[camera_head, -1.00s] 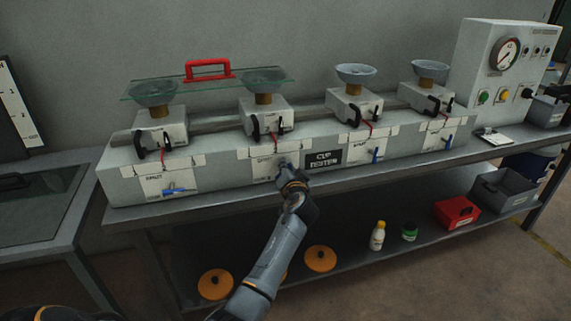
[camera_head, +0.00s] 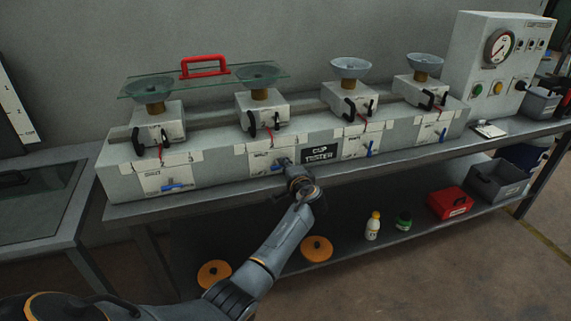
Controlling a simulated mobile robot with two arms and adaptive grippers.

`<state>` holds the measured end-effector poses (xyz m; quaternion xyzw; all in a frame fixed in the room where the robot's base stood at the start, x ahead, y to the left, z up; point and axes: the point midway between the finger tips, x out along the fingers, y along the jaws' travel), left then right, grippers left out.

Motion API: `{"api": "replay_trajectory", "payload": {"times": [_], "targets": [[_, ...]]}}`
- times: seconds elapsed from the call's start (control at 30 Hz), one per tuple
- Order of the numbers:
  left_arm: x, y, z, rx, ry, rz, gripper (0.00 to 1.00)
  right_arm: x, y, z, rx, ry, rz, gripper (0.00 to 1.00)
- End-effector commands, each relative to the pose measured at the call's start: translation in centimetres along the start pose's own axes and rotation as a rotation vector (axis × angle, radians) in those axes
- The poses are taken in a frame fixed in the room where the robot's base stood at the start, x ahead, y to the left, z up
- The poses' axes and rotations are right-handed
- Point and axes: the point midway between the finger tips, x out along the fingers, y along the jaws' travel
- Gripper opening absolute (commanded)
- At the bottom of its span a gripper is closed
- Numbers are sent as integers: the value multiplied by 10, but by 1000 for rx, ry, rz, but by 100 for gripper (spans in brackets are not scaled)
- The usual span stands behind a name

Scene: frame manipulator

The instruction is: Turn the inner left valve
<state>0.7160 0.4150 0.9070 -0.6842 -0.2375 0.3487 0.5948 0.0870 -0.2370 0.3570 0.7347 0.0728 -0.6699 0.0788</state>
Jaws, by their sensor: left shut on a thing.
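The cup tester is a long grey box (camera_head: 222,179) on the bench, with four cup stations on top and a white plate with a blue valve handle under each. The inner left valve (camera_head: 276,168) is on the second plate from the left. A little of its blue handle shows, and the rest is hidden by my gripper. My left gripper (camera_head: 285,163) reaches up from below and is shut on this valve at the front of the box. The outer left valve handle (camera_head: 178,186) lies about level. My right gripper is not in view.
A glass plate with a red handle (camera_head: 204,66) lies across the two left cups. A gauge panel (camera_head: 490,60) stands at the right. The lower shelf holds orange discs (camera_head: 316,249), a bottle (camera_head: 373,226), a green jar (camera_head: 403,221) and a red box (camera_head: 451,203).

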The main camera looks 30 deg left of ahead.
Motion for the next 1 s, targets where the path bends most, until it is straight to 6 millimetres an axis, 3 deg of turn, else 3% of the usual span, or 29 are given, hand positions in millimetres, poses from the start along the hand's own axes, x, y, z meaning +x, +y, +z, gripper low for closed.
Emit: {"api": "replay_trajectory", "payload": {"times": [0.67,0.7,0.8,1.0], "targets": [[0,4,0,67,-13,4,0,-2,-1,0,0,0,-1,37],[0,4,0,67,-13,4,16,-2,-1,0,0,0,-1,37],[0,4,0,66,-13,4,36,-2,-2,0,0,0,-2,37],[0,3,0,64,-13,2,37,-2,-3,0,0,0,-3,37]]}}
